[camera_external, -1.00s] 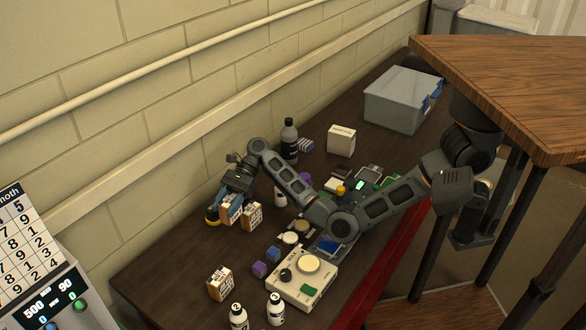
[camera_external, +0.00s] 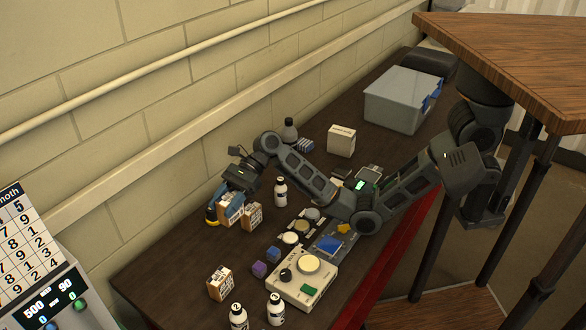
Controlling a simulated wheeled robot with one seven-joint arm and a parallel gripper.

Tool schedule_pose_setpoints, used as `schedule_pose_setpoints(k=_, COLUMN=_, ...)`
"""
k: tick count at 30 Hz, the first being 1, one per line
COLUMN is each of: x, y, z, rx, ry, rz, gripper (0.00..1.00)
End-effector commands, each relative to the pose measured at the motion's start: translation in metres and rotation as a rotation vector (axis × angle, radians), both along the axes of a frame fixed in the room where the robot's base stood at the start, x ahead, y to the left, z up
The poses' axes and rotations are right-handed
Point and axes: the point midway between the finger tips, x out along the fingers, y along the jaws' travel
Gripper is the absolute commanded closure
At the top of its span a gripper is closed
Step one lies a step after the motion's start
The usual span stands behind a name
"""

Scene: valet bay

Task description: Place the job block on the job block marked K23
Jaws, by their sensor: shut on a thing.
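My gripper (camera_external: 229,198) is over the left part of the dark table, near the wall, and is shut on a wooden job block (camera_external: 230,215) with printed faces. A second job block (camera_external: 251,216) stands on the table just right of the held one, very close to it; I cannot tell if they touch. A third job block (camera_external: 220,283) stands apart nearer the front. The markings are too small to read, so I cannot tell which block is K23. The gripper hides the top of the held block, and I cannot tell whether that block rests on anything.
A white bottle (camera_external: 280,192) stands right of the blocks. A pale box (camera_external: 341,141) and a grey bin (camera_external: 396,101) stand at the back.

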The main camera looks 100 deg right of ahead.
Motion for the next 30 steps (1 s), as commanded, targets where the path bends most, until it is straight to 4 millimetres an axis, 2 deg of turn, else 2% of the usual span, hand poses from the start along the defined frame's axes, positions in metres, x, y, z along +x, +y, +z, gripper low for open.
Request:
schedule_pose_setpoints(k=5, x=0.006, y=0.022, z=-0.007, rx=0.001, ry=0.002, rz=0.005, gripper=0.87)
schedule_pose_setpoints(k=18, x=0.047, y=0.096, z=-0.059, rx=0.000, ry=0.002, rz=0.004, gripper=0.87)
schedule_pose_setpoints(k=24, x=0.055, y=0.109, z=-0.068, rx=-0.002, ry=0.000, rz=0.002, gripper=0.87)
schedule_pose_setpoints(k=30, x=0.055, y=0.109, z=-0.081, rx=-0.002, ry=0.000, rz=0.002, gripper=0.87)
